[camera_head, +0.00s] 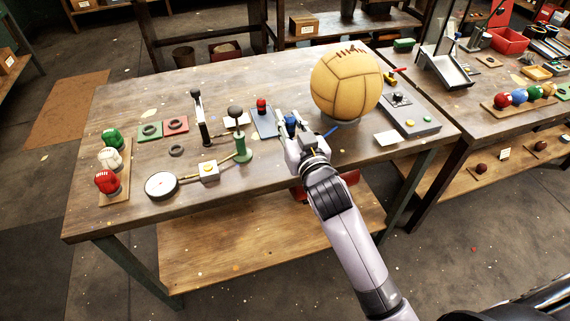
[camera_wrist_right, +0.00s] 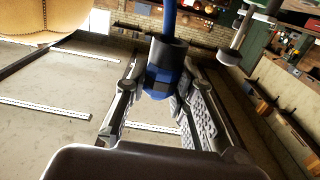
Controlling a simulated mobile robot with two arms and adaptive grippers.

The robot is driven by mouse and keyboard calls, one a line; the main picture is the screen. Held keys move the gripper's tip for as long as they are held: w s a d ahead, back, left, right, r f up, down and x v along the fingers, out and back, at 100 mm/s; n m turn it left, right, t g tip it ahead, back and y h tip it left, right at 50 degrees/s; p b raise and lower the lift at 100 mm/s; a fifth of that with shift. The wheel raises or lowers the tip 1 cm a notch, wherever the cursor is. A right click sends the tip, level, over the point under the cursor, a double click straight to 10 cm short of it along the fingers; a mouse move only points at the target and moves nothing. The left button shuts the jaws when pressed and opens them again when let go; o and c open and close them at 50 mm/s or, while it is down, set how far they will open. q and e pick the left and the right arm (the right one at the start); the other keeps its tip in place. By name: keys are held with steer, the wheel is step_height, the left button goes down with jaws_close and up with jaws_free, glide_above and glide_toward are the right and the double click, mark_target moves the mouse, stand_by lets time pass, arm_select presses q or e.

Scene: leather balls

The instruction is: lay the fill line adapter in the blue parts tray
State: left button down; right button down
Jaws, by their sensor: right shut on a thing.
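My right gripper (camera_head: 299,134) is above the workbench, left of and in front of the big tan leather ball. It is shut on a small blue and black fitting, the fill line adapter (camera_head: 291,120). In the right wrist view the adapter (camera_wrist_right: 163,68) is upright between the fingers of my right gripper (camera_wrist_right: 158,88), with a blue line running up from its top. The flat blue parts tray (camera_head: 265,124) lies on the bench just left of the gripper. A red and black piece (camera_head: 262,106) stands at the tray. My left gripper is not in view.
The tan ball (camera_head: 345,80) sits on a stand right of the gripper. A green hand pump (camera_head: 241,146) and a black-handled lever (camera_head: 200,118) stand to the left. A grey panel (camera_head: 411,118) lies to the right. The front right bench edge is clear.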

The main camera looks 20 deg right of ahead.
steer(key=f, duration=0.8)
steer(key=shift+a, duration=0.2)
steer(key=shift+f, duration=0.7)
steer(key=shift+f+b, duration=0.45)
steer(key=shift+f, duration=1.55)
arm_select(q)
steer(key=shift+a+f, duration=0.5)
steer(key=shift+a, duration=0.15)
arm_select(e)
steer(key=shift+f, duration=0.1)
steer(key=c, duration=1.4)
jaws_free()
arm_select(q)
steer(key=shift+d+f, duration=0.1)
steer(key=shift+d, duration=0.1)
arm_select(e)
steer(key=shift+o, duration=0.2)
